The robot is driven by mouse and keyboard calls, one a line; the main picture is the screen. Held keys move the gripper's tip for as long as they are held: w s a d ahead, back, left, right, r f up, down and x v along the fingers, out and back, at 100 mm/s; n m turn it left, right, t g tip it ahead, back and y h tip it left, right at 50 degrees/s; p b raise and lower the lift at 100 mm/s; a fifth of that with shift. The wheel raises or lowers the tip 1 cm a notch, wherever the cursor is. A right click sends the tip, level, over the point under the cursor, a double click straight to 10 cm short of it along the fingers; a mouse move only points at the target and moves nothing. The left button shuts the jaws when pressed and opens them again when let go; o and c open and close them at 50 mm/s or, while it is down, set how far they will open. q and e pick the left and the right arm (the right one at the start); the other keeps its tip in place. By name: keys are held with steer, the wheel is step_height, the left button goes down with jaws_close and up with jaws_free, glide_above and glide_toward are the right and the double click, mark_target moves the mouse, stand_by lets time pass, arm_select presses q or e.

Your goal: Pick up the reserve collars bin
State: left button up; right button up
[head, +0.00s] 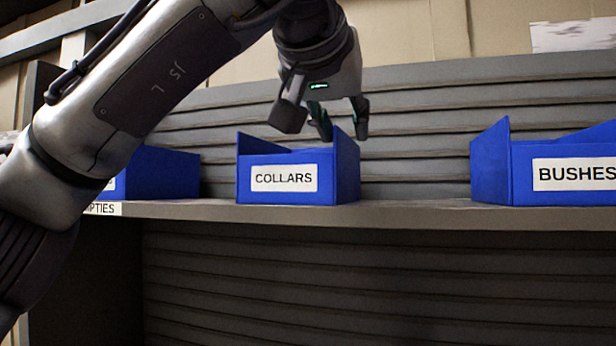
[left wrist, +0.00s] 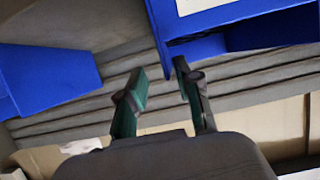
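The blue collars bin (head: 349,168), with a white COLLARS label on its front, stands upright on the shelf in the middle of the head view. My left gripper (head: 341,122) reaches down from above at the bin's right side wall, with one finger on each side of that wall's top edge. The left wrist view shows the fingers (left wrist: 159,75) apart, with a bin wall edge near the gap and part of the labelled bin (left wrist: 215,25) at the top. Whether a finger touches the wall is not clear. My right gripper is out of view.
A blue BUSHES bin (head: 490,165) stands to the right on the same shelf (head: 410,213), with free shelf between. Another blue bin (head: 165,172) is to the left, partly hidden by my left arm. A slatted grey back panel (head: 420,100) rises behind.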

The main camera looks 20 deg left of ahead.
mark_target(344, 147)
arm_select(q)
steer(key=w, duration=0.1)
steer(key=p, duration=0.1)
steer(key=w, duration=0.1)
steer(key=shift+w+a+f, duration=0.25)
steer(key=shift+w+a, duration=0.1)
steer(key=shift+a, duration=0.05)
steer(key=p+x, duration=0.2)
steer(key=shift+w+f, duration=0.3)
steer(key=shift+w+a+f, duration=0.1)
steer(key=shift+w+f, duration=0.05)
steer(key=shift+w, duration=0.15)
steer(key=shift+s, duration=0.25)
jaws_close()
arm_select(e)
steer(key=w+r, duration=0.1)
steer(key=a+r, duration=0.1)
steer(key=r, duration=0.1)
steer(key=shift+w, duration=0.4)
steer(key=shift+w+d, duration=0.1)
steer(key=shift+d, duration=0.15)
